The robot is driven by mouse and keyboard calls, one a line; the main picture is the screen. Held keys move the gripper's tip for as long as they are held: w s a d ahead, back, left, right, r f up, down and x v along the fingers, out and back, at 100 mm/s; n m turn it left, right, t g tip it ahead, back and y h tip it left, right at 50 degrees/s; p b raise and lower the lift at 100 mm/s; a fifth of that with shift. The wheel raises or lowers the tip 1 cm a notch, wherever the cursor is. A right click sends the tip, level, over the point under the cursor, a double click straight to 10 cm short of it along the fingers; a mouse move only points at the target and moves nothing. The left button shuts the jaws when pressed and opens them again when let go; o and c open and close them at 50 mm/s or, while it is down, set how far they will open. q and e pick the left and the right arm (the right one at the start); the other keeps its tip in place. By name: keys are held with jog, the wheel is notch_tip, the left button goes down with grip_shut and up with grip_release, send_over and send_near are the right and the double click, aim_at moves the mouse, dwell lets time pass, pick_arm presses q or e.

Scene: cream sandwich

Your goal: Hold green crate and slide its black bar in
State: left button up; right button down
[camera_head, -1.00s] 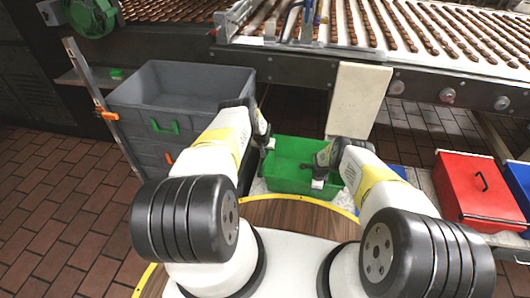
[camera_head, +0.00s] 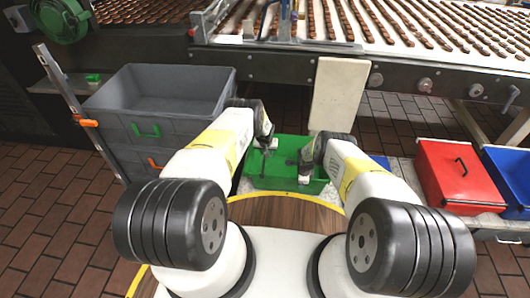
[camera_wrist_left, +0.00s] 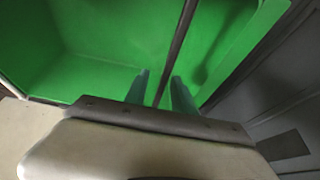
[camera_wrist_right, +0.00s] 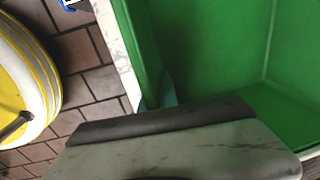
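The green crate (camera_head: 262,182) stands low in front of me in the head view. Its inside fills much of the left wrist view (camera_wrist_left: 90,40) and the right wrist view (camera_wrist_right: 215,50). My right gripper (camera_head: 304,179) is at its near right wall; in the right wrist view its fingers (camera_wrist_right: 156,98) close on either side of that wall. My left gripper (camera_head: 269,147) is at the crate's left side. In the left wrist view, the thin black bar (camera_wrist_left: 181,30) runs between its fingers (camera_wrist_left: 161,80), with gaps on both sides. The bar's lower end is hidden.
Large grey crates (camera_head: 170,90) stand stacked left of the green crate. A red bin (camera_head: 458,180) and a blue bin (camera_head: 508,175) stand at right. The conveyor (camera_head: 400,60) and a pale panel (camera_head: 337,95) are behind. Brick floor lies open at left.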

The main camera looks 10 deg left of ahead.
pick_arm(q)
jog(key=shift+a, duration=0.1)
jog(key=shift+s+r, duration=0.15)
jog(key=shift+r, duration=0.45)
jog(key=v, duration=1)
jog(key=shift+s+r, duration=0.3)
pick_arm(e)
jog(key=c, duration=1.5)
grip_release()
jog(key=shift+r, duration=0.15)
jog(key=shift+r, duration=0.4)
jog(key=shift+s+r, duration=0.2)
jog(key=shift+r, duration=1.1)
jog(key=shift+s+r, duration=0.15)
jog(key=shift+r, duration=1.2)
jog(key=shift+s+r, duration=0.2)
jog(key=shift+r, duration=1.1)
